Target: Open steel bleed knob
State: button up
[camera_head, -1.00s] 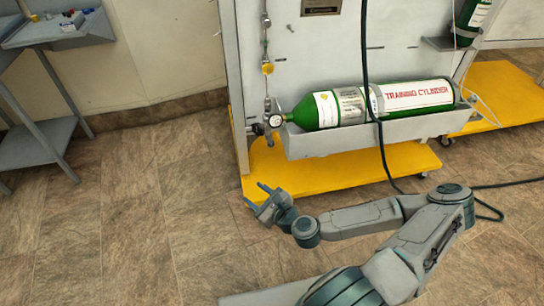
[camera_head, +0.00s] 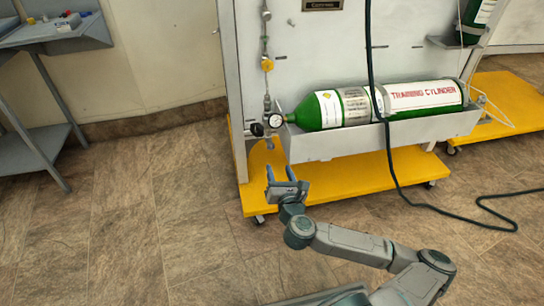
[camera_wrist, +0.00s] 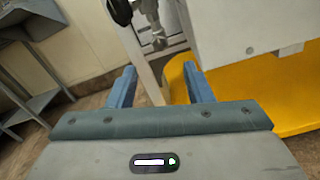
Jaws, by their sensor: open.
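The valve line hangs on the left of the grey panel, with a round pressure gauge (camera_head: 275,120) and a black knob (camera_head: 257,130) at its lower end. In the wrist view, a small steel fitting (camera_wrist: 158,42) shows beyond the fingertips, near the black knob (camera_wrist: 120,12). I cannot tell for certain whether this fitting is the steel bleed knob. My gripper (camera_head: 280,170) is open and empty, below and in front of the valve line. Its two blue fingers (camera_wrist: 160,70) point toward the fitting, apart from it.
A green training cylinder (camera_head: 325,111) lies in a grey trough (camera_head: 350,142) to the right. The yellow base (camera_head: 350,180) on wheels lies under the panel. A dark hose (camera_head: 384,150) hangs in front. A grey cart (camera_head: 50,110) stands at left; floor between is clear.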

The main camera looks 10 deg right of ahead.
aim_at(271, 147)
jog(key=w+b, duration=0.2)
jog(key=w, duration=0.7)
jog(key=shift+w, duration=0.2)
jog(key=shift+w+r, duration=0.1)
jog(key=shift+w, duration=0.3)
jog(key=c, duration=1)
